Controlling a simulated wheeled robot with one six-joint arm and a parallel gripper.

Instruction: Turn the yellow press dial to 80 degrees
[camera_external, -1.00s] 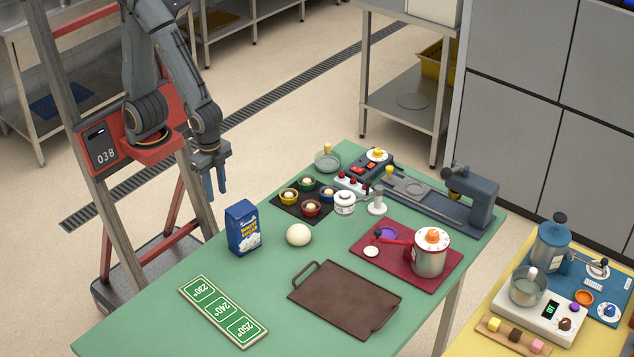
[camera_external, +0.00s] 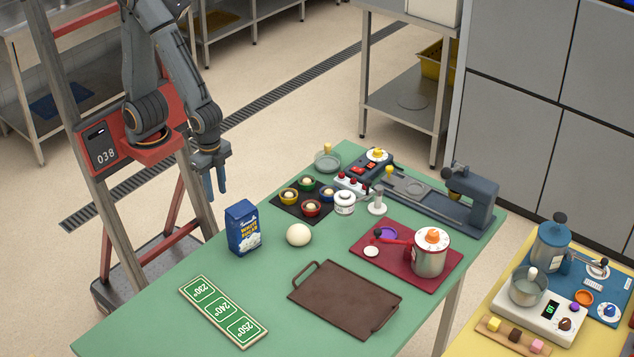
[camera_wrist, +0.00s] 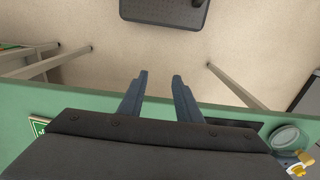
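The yellow press dial (camera_external: 377,153) is a yellow knob on a white disc, on the dark control box at the left end of the press (camera_external: 480,198), at the table's back edge. Its scale and angle are too small to read. Yellow parts (camera_wrist: 300,163) show at the lower right corner of the wrist view, but I cannot tell if they are the dial. My gripper (camera_external: 215,192) hangs left of the table, pointing down, well away from the dial. In the wrist view its two fingers (camera_wrist: 158,80) are apart with nothing between them.
A blue flour packet (camera_external: 243,228) and dough ball (camera_external: 299,235) are nearer my gripper. The green table (camera_external: 190,263) has free room at its left.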

